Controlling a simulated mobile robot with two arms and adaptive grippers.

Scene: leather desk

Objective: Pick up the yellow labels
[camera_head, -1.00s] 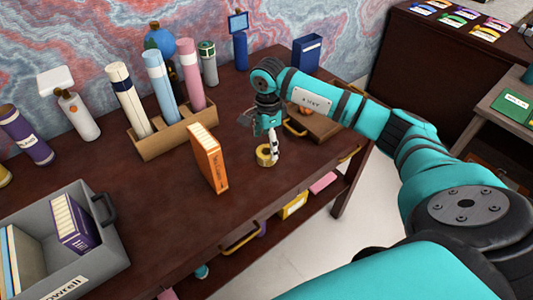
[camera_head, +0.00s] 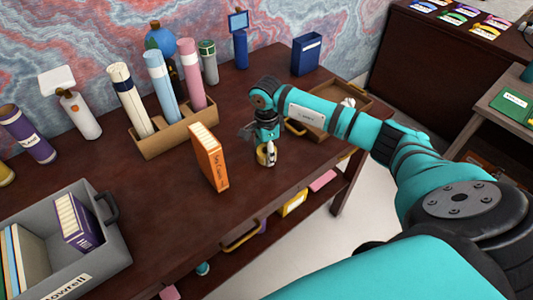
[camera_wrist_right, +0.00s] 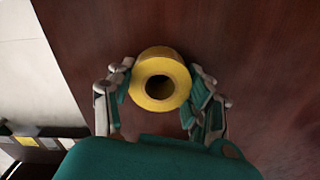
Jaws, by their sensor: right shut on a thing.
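The yellow labels (camera_head: 262,157) are a roll with a dark hole in its middle, near the front edge of the dark desk. In the right wrist view the yellow labels (camera_wrist_right: 160,79) sit between the two fingers. My right gripper (camera_head: 268,150) points down over the roll in the head view. In the right wrist view my right gripper (camera_wrist_right: 160,90) has a finger against each side of the roll and is shut on it. The roll appears to be at desk height. My left gripper is not in view.
An orange book (camera_head: 209,157) stands upright just left of the roll. A wooden holder (camera_head: 174,137) with tall rolls is behind. A grey bin (camera_head: 115,262) with books is at the left. A wooden tray (camera_head: 330,93) lies right of my wrist.

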